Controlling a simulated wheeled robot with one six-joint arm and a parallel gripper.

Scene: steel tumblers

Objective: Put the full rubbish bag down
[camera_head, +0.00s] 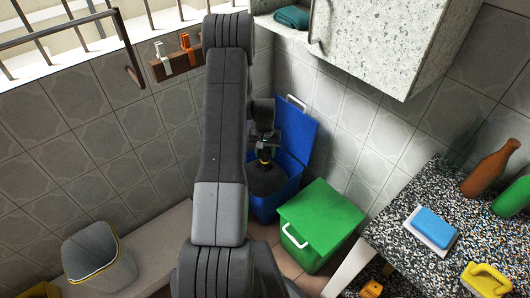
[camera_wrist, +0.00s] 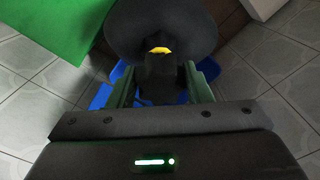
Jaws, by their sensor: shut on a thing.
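A full black rubbish bag (camera_head: 267,182) with a yellow tie hangs neck-up under my gripper (camera_head: 267,148). In the wrist view, the two fingers of my gripper (camera_wrist: 161,82) are shut on the neck of the bag (camera_wrist: 160,22), close to the yellow tie. The bag is at the mouth of a blue bin (camera_head: 270,208), whose lid (camera_head: 297,135) stands open behind it. Blue parts of the bin (camera_wrist: 101,97) show beside the fingers in the wrist view. I cannot tell how deep the bag sits or whether it touches the bottom.
A green bin (camera_head: 320,222) with its lid down stands right beside the blue one. A grey bin (camera_head: 97,257) with a pale liner is at the lower left. A speckled counter (camera_head: 395,240) with a blue sponge (camera_head: 434,226) and bottles is at right. A cabinet (camera_head: 385,40) hangs above.

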